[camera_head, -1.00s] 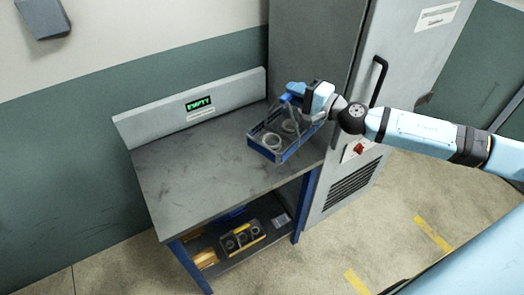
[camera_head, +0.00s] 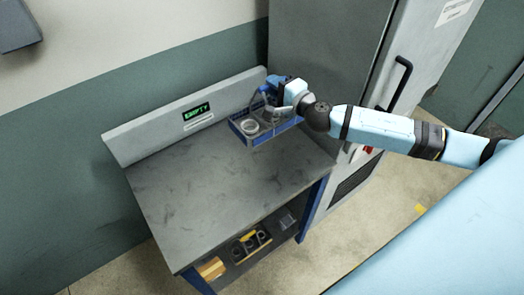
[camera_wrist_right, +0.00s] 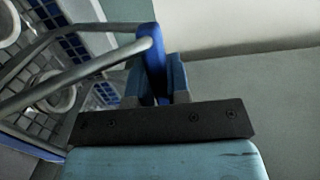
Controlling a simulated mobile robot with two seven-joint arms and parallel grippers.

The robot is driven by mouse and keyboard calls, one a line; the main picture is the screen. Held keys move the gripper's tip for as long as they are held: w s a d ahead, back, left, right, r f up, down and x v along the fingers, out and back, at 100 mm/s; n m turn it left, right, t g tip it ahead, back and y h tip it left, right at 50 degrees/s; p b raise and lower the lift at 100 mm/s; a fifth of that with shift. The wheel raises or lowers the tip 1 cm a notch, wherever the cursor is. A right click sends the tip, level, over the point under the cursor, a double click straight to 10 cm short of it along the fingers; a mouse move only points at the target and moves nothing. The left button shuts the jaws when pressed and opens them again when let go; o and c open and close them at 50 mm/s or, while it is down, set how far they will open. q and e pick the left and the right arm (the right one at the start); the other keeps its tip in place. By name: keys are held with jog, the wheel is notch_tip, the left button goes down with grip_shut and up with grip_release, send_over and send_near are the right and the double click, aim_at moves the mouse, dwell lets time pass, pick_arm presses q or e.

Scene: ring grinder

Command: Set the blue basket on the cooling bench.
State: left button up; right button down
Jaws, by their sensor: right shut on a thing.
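The blue basket (camera_head: 262,139) hangs from my right gripper (camera_head: 275,95) at the back right corner of the cooling bench (camera_head: 222,180), close to the cabinet. It is roughly level and holds pale rings (camera_head: 250,127). Whether its underside touches the bench top cannot be told. In the right wrist view the blue fingers (camera_wrist_right: 158,80) are shut on the basket's handle, with a grey bar and blue mesh wall (camera_wrist_right: 76,46) at the left. The rest of the bench top is bare. My left gripper is not in view.
A sign reading EMPTY (camera_head: 196,111) is on the panel along the bench's back edge. A tall grey cabinet (camera_head: 325,60) with a black handle stands right of the bench. The lower shelf holds a dark tray of rings (camera_head: 250,246) and a yellowish box (camera_head: 211,268).

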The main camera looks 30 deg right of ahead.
aim_at(274, 116)
jog(key=shift+w+f, duration=0.15)
jog(key=shift+f, duration=0.05)
jog(key=f, duration=0.2)
jog(key=f+b, duration=0.1)
jog(key=f, duration=0.2)
jog(key=s+f, duration=0.1)
jog(key=f, duration=0.1)
jog(key=shift+f+b, duration=0.2)
jog(key=shift+b, duration=0.2)
pick_arm(q)
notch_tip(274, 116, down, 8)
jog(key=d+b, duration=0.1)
jog(key=b, duration=0.5)
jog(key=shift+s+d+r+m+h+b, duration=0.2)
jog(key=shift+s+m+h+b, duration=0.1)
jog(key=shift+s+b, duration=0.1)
pick_arm(e)
notch_tip(274, 116, down, 12)
jog(key=shift+w+r, duration=0.15)
jog(key=shift+w, duration=0.05)
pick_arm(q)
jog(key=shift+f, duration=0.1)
